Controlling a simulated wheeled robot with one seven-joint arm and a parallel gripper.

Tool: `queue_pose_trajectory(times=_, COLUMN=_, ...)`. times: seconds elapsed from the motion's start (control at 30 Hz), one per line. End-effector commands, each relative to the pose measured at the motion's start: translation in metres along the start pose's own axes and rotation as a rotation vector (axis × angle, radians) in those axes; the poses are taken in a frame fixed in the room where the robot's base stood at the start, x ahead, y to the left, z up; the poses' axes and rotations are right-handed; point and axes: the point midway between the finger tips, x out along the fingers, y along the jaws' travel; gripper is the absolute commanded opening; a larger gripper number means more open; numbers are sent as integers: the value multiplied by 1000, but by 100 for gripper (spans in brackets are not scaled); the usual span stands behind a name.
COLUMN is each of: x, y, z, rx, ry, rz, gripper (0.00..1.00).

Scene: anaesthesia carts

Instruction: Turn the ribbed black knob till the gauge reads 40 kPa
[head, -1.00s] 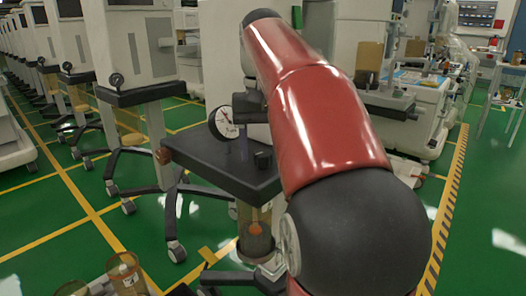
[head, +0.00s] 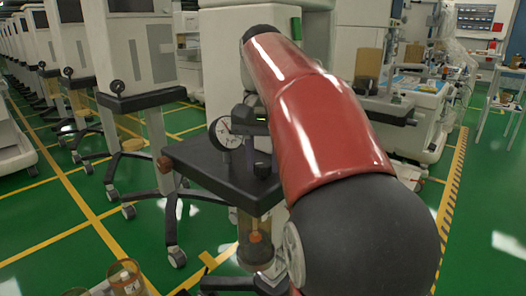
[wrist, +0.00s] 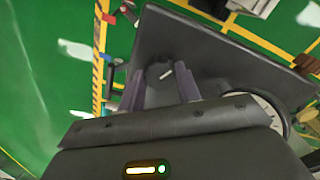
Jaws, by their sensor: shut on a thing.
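The ribbed black knob (head: 262,169) stands on the dark top of a cart, near its front right corner. In the wrist view the knob (wrist: 159,75) sits between my two grey-purple fingers, with a pale mark on its top. My gripper (wrist: 159,88) is shut on it, coming from above. In the head view my gripper (head: 257,150) shows over the knob, partly hidden by my red arm. In the wrist view the gauge (wrist: 265,106) is partly covered by my gripper's body.
An amber canister (head: 255,240) hangs below. Other carts line the left, and a bench with equipment (head: 425,90) stands behind right.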

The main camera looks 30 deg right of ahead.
Motion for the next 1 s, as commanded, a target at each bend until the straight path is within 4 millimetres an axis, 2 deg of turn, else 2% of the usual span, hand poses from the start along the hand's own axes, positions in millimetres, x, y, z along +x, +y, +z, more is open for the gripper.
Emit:
queue_pose_trajectory(times=0.33, x=-1, y=0, z=0, rx=38, ry=4, rz=-1, gripper=11)
queue_pose_trajectory(times=0.37, x=-1, y=0, z=0, rx=38, ry=4, rz=-1, gripper=35)
queue_pose_trajectory(times=0.53, x=0, y=0, z=0, rx=38, ry=3, rz=-1, gripper=55)
queue_pose_trajectory(times=0.83, x=-3, y=0, z=0, rx=37, ry=3, rz=-1, gripper=55)
queue_pose_trajectory(times=1.0, x=-25, y=0, z=-1, rx=37, ry=5, rz=-2, gripper=55)
